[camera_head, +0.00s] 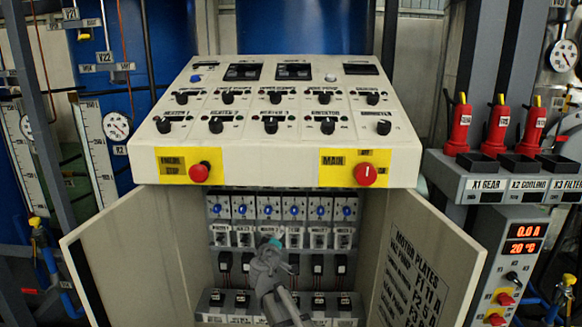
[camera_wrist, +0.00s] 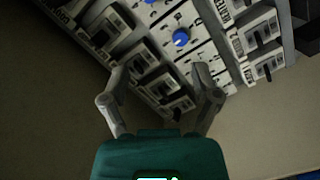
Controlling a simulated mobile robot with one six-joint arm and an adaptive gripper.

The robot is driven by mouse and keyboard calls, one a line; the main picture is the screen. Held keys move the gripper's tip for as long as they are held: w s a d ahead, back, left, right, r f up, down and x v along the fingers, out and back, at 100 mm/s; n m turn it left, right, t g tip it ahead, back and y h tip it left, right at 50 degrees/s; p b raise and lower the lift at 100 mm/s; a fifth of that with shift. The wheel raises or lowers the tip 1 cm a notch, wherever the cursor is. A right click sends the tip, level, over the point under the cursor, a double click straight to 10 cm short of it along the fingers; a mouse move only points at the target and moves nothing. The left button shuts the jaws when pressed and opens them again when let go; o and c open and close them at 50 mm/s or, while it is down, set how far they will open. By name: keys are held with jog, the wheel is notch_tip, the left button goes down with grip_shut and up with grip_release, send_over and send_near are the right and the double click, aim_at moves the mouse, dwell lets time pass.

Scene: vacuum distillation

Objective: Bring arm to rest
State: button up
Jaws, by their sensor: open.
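My gripper (camera_head: 271,246) is in front of the open control cabinet (camera_head: 160,245), at the height of the rows of breakers and switches inside. In the wrist view my gripper (camera_wrist: 160,90) has its two fingers spread apart with nothing between them. Beyond the fingers are white switch modules (camera_wrist: 165,95) and a blue knob (camera_wrist: 180,37). Whether the fingertips touch the modules cannot be told. My arm extends from the lower middle of the head view and hides part of the lower rows.
The cabinet's left door (camera_head: 125,260) and right door (camera_head: 425,262) stand open on either side of my arm. The sloped control panel (camera_head: 272,105) overhangs above, with two red knobs on yellow plates. Red-handled units (camera_head: 497,127) and a display box (camera_head: 515,262) stand at the right.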

jog(key=s+d+r+m+g+h+p, duration=0.2)
jog(key=s+d+m+g+p, duration=0.25)
jog(key=d+p, duration=0.4)
jog(key=s+d+r+m+g+h+p, duration=0.2)
jog(key=s+d+m+g+p, duration=0.25)
jog(key=d, duration=0.65)
jog(key=s+d+r+g+y+p, duration=0.1)
jog(key=s+r+g+y+p, duration=0.2)
jog(key=s+p, duration=0.4)
jog(key=s+d+r+g+y+p, duration=0.1)
jog(key=s+r+g+y+p, duration=0.2)
jog(key=s, duration=0.9)
jog(key=g+p, duration=0.2)
jog(key=p, duration=0.2)
jog(key=shift+s+d+r+y+p, duration=0.15)
jog(key=shift+s+r+y+p, duration=0.15)
jog(key=shift+r, duration=0.1)
jog(key=c, duration=0.3)
